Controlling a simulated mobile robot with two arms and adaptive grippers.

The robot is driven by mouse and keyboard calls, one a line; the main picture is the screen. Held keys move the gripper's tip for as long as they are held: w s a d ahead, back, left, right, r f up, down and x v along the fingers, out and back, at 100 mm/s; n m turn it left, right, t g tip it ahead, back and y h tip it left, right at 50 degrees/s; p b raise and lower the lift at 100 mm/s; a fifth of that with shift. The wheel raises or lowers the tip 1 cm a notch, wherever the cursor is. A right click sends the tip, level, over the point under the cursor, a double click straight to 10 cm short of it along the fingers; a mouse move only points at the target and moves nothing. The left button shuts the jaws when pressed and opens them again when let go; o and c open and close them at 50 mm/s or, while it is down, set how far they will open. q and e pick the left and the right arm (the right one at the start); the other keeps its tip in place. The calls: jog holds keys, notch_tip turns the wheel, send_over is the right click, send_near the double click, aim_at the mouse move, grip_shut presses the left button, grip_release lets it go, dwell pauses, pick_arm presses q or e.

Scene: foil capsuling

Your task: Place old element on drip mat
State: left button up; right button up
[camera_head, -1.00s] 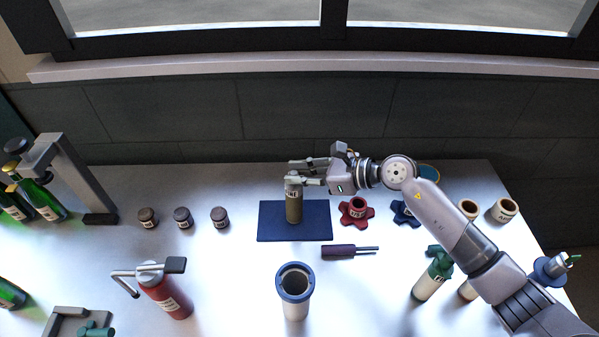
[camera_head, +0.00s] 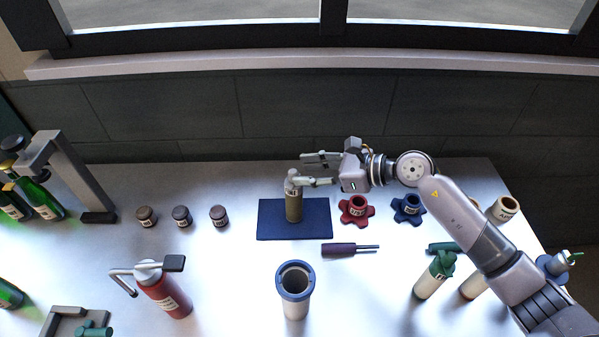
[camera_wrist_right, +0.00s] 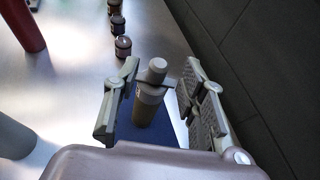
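The old element, an olive-brown cylinder with a grey top and a pale label (camera_head: 293,207), stands upright on the dark blue drip mat (camera_head: 318,228). It also shows in the right wrist view (camera_wrist_right: 147,107), seen between the fingers. My right gripper (camera_head: 312,169) is open, at the height of the element's top and slightly behind and right of it. Its two fingers are spread wide in the right wrist view (camera_wrist_right: 160,82), with nothing gripped. In the head view the lower finger's tip overlaps the element's top; contact cannot be told. My left gripper is out of view.
A blue-rimmed cylindrical housing (camera_head: 295,283) stands in front of the mat. A dark-handled tool (camera_head: 340,250) lies right of it. Red (camera_head: 354,209) and blue (camera_head: 407,208) knobs stand right of the mat. Small jars (camera_head: 181,216) and a red extinguisher-like bottle (camera_head: 165,292) are left.

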jog(key=b+v, duration=0.2)
jog(key=v, duration=0.7)
jog(key=shift+d+b, duration=0.15)
jog(key=shift+b, duration=0.15)
jog(key=shift+s, duration=0.15)
